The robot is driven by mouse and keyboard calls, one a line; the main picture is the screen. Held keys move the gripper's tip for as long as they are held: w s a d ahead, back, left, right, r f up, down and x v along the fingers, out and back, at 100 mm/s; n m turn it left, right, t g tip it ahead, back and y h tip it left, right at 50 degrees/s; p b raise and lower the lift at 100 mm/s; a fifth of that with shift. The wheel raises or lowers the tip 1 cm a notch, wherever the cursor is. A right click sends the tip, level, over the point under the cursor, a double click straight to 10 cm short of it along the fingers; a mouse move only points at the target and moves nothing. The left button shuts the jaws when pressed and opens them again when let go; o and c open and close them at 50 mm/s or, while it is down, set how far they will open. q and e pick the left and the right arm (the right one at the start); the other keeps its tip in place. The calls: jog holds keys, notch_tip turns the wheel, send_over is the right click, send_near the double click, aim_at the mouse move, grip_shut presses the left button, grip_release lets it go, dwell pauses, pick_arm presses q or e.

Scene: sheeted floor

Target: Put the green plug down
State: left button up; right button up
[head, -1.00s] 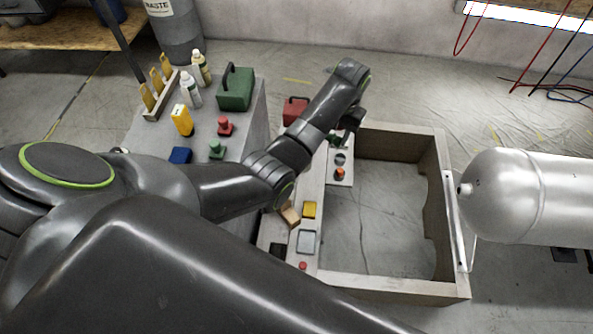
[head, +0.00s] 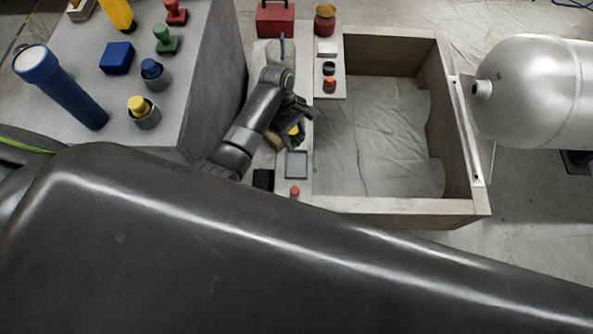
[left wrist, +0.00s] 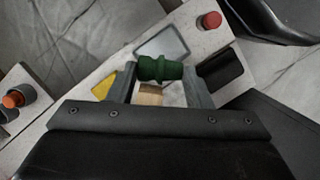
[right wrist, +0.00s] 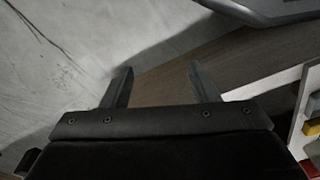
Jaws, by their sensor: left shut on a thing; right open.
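The green plug (left wrist: 160,68) is held across the fingers of my left gripper (left wrist: 160,85) in the left wrist view. In the head view, my left gripper (head: 299,120) is over the left board of the wooden frame, with the green plug (head: 298,141) partly showing below it. A shallow grey square tray (head: 297,165) lies just in front of the plug; it also shows behind the plug in the left wrist view (left wrist: 163,42). Whether the plug touches anything below cannot be told. My right gripper (right wrist: 156,75) is open and empty beside a wooden panel.
A wooden block (left wrist: 150,95) and a yellow block (left wrist: 104,87) lie close to my left gripper. A black square (head: 263,180) and a red knob (head: 294,191) are near the tray. The wooden frame (head: 400,206) encloses open floor.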

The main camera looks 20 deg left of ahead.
pick_arm(q)
jog(key=f, duration=0.1)
jog(key=s+f+n+b, duration=0.1)
jog(key=shift+d+f, duration=0.1)
jog(key=shift+f, duration=0.25)
notch_tip(320, 180, down, 5)
jog(key=b, duration=0.2)
jog(key=shift+f+b, duration=0.15)
jog(key=shift+b, duration=0.15)
notch_tip(320, 180, down, 4)
jog(key=shift+f+b, duration=0.2)
jog(key=shift+b, duration=0.9)
jog(key=shift+f, duration=0.15)
pick_arm(e)
notch_tip(320, 180, up, 6)
jog(key=w+a+t+y, duration=0.1)
jog(key=w+a+t, duration=0.1)
jog(key=shift+w+f+t, duration=0.2)
jog(key=shift+w+t, duration=0.05)
jog(key=shift+t, duration=0.05)
pick_arm(q)
jog(key=shift+f, duration=0.1)
jog(key=o, duration=0.7)
jog(key=shift+o, duration=0.2)
pick_arm(e)
jog(key=shift+r, duration=0.1)
